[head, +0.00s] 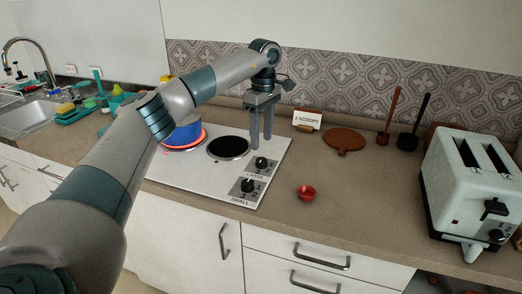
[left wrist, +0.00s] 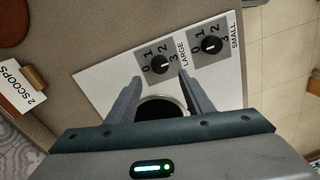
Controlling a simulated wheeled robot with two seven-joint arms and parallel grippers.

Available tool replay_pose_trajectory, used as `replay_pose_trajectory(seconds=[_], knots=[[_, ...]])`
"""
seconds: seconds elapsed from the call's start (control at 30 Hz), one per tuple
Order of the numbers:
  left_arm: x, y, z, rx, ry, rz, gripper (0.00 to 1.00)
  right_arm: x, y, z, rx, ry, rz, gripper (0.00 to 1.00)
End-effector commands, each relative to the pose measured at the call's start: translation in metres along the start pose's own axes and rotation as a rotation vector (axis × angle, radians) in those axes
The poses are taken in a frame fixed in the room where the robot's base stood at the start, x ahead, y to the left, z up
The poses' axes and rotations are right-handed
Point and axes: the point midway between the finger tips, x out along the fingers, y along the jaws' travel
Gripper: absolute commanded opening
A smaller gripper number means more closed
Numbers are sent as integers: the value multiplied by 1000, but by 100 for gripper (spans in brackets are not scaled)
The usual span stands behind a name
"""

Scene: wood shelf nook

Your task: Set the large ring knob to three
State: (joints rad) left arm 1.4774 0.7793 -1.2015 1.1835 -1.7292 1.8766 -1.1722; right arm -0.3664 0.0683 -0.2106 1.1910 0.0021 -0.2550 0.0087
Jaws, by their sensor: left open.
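The large knob (head: 262,163) is a black dial on a grey plate marked LARGE, at the right end of the white cooktop (head: 215,188). In the left wrist view the large knob (left wrist: 158,65) shows the numbers 0 to 3 around it; its pointer is too small to read surely. My left gripper (head: 261,145) points down, open and empty, just above and behind this knob. In the left wrist view its fingers (left wrist: 160,78) stand apart, with the knob beyond their tips. The small knob (head: 248,186) sits nearer the front edge. My right gripper is out of view.
A blue pot (head: 183,134) stands on the red-glowing left burner; the other burner (head: 228,147) is dark. A "2 SCOOPS" card (head: 307,120), a wooden board (head: 344,140) and a toaster (head: 468,190) stand further right.

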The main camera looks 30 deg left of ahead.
Motion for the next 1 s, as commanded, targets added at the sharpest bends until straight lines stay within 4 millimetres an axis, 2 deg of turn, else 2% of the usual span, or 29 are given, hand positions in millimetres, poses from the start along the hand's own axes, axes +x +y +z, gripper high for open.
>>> replay_pose_trajectory(seconds=[0.1, 0.3, 0.5, 0.7, 1.0], knots=[[-26, 1, 1, 0, -1, 5, 47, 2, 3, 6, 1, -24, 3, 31], [-65, 1, 1, 1, -1, 3, 47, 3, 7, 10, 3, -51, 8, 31], [-94, 0, 0, -1, 0, 2, 47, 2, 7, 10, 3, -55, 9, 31], [-104, 0, 0, 1, 0, 1, 47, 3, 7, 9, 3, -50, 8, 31], [-104, 0, 0, 1, 0, 1, 47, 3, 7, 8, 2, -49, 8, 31]])
